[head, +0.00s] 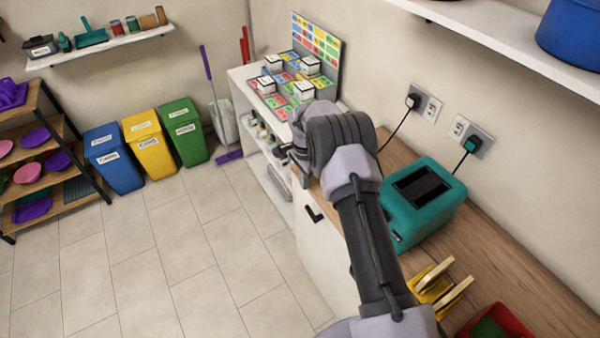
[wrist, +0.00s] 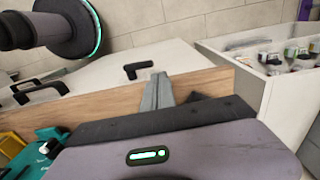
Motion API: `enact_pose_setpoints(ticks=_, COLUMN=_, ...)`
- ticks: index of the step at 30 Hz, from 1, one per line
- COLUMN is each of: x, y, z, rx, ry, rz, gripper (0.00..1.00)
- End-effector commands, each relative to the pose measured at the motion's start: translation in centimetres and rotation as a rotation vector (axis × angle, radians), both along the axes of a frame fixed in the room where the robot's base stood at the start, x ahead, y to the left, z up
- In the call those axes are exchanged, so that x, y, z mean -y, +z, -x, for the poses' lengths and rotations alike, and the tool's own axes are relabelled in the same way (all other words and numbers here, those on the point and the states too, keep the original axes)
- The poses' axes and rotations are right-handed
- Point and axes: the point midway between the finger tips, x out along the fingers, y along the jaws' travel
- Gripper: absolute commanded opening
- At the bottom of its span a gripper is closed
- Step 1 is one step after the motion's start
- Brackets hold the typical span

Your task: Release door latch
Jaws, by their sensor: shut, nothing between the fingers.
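A black L-shaped latch handle (head: 313,214) sits on the white cabinet front (head: 325,255) below the wooden counter. In the wrist view the black handle (wrist: 138,70) shows against the white front, just beyond the counter edge. My gripper (wrist: 158,80) is shut and empty, its grey fingers together over the counter edge. In the wrist picture the fingertips appear just below and right of the handle; I cannot tell the exact gap. In the head view my own wrist mostly hides the fingers, above the latch.
A teal toaster (head: 420,203) stands on the wooden counter (head: 500,260) right of my arm, with a yellow rack (head: 432,283) nearer. A white shelf unit (head: 262,135) with boxes stands beyond. Blue, yellow and green bins (head: 150,143) line the wall. The tiled floor (head: 190,240) is clear.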

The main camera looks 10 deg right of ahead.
Motion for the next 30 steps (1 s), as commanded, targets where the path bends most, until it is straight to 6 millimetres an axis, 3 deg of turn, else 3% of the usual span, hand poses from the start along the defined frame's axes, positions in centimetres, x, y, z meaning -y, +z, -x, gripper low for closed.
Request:
enact_pose_setpoints(ticks=7, x=-0.9, y=1.7, z=-2.4, rx=0.000, ry=0.001, rz=0.000, gripper=0.00)
enact_pose_setpoints(ticks=23, x=-0.9, y=2.3, z=-2.7, rx=0.004, ry=0.005, rz=-0.001, gripper=0.00)
enact_pose_setpoints(ticks=26, x=-1.2, y=6.6, z=-2.7, rx=0.043, ry=0.057, rz=-0.013, gripper=0.00)
enact_pose_setpoints(ticks=28, x=-1.7, y=12.1, z=-1.5, rx=0.094, ry=0.134, rz=-0.026, gripper=0.00)
enact_pose_setpoints(ticks=30, x=-2.3, y=18.1, z=1.2, rx=0.153, ry=0.228, rz=-0.038, gripper=0.00)
